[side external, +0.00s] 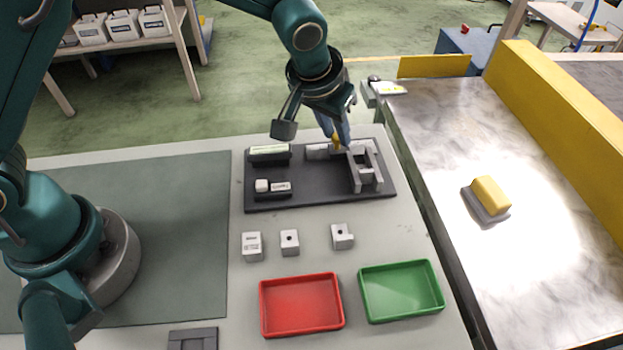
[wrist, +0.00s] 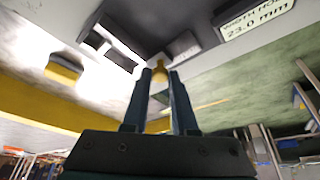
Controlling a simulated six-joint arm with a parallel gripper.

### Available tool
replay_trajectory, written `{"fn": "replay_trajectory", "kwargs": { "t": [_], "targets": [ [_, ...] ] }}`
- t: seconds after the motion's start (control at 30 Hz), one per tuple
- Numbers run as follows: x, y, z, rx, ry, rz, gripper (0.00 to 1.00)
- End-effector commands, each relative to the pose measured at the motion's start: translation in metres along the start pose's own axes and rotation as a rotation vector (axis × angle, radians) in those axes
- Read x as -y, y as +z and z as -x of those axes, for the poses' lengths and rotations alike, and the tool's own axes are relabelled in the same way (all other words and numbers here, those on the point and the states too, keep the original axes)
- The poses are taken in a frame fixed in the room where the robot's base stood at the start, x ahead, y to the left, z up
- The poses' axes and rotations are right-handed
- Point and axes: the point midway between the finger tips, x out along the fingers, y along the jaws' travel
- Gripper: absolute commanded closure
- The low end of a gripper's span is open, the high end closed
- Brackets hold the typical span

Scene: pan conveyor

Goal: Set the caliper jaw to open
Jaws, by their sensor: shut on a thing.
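The caliper is a grey fixture on a dark base plate (side external: 310,190), with a light grey jaw frame (side external: 365,172) at its right end. A yellow knob (side external: 336,141) stands at the back of the base beside the frame. My gripper (side external: 339,136) points down at the knob. In the wrist view the two fingers of my gripper (wrist: 160,80) are closed around the yellow knob (wrist: 160,68). Their tips partly hide the knob and the slide behind it. A display (wrist: 258,17) reads 23.0 mm; it also shows at the base's back left (side external: 268,151).
Several light grey blocks (side external: 290,242) stand in a row in front of the base. A red tray (side external: 301,305) and a green tray (side external: 401,291) lie nearer the front. A conveyor (side external: 540,240) on the right carries a yellow-topped part (side external: 490,196).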

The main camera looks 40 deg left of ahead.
Motion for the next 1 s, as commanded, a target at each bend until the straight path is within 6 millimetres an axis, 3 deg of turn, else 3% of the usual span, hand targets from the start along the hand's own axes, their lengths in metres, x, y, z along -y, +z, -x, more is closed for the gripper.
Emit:
{"fn": "replay_trajectory", "kwargs": {
  "t": [0.27,0.6,1.0],
  "targets": [
    [0.0,0.001,0.001,-0.002,0.002,0.001,1.0],
    [0.023,0.02,0.01,-0.002,0.0,0.002,1.0],
    [0.029,0.026,0.011,0.004,-0.004,0.0,1.0]
  ]
}}
